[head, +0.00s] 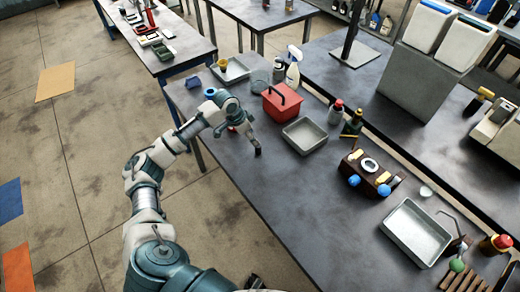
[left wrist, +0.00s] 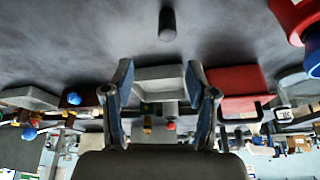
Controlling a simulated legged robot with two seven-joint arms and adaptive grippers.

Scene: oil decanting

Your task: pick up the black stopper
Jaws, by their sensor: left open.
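The black stopper (left wrist: 167,24) is a small dark cylinder standing on the grey table, seen at the top of the left wrist view. In the head view it shows as a small dark shape (head: 258,152) just beyond my left gripper (head: 248,133). In the left wrist view my left gripper (left wrist: 160,82) has its two blue-padded fingers spread apart with nothing between them. The stopper is apart from the fingers, and its image lies beyond their tips. My right gripper is not in view.
A red toolbox (head: 281,103) and a grey tray (head: 305,135) stand beyond the stopper. A spray bottle (head: 294,68) is behind the toolbox. A brown caddy (head: 362,175) and a larger tray (head: 415,232) stand to the right. The table's near left part is clear.

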